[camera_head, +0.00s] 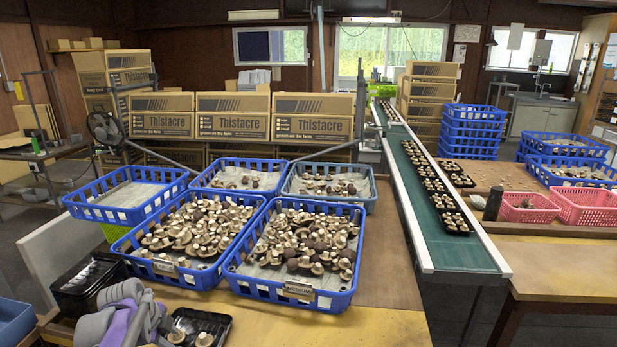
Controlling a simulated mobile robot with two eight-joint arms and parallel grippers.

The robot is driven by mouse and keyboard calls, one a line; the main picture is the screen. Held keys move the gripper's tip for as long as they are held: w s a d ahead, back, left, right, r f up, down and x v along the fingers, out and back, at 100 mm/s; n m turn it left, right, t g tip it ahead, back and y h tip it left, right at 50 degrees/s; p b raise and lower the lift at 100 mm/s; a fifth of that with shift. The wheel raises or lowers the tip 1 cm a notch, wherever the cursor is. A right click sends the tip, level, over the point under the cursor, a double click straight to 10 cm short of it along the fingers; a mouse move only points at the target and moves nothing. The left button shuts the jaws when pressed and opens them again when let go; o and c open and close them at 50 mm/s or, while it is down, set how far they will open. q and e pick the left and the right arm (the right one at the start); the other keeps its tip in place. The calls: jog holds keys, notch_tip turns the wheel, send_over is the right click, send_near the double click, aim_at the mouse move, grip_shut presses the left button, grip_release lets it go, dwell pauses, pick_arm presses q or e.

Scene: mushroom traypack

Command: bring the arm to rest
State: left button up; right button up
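My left arm comes in at the bottom left, grey and purple. My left gripper (150,322) is at the left end of a small black tray (222,318). Its fingers are too small and covered to tell whether they are open or shut. A few brown mushrooms (204,339) lie in this tray, which is cut off by the lower edge. A stack of empty black trays (78,287) stands just behind and left of the arm. My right gripper is not in view.
Two blue crates full of mushrooms (185,232) (305,246) stand behind the tray, with more crates behind them. A green conveyor (468,254) carrying filled black trays runs along the right. The wooden table (375,325) is clear at front right.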

pick_arm(q)
jog(key=s+d+r+n+p, duration=0.3)
jog(key=s+d+r+n, duration=0.2)
jog(key=s+d+n, duration=0.55)
jog(key=s+d+f+n+p, duration=0.1)
jog(key=s+d+n, duration=0.2)
jog(key=s, duration=0.4)
jog(key=s+d+f+n+t+p, duration=0.1)
jog(key=s+d+n, duration=0.2)
jog(key=s+d, duration=0.3)
jog(key=shift+s+f, duration=0.3)
jog(key=shift+s, duration=0.65)
jog(key=shift+n, duration=0.25)
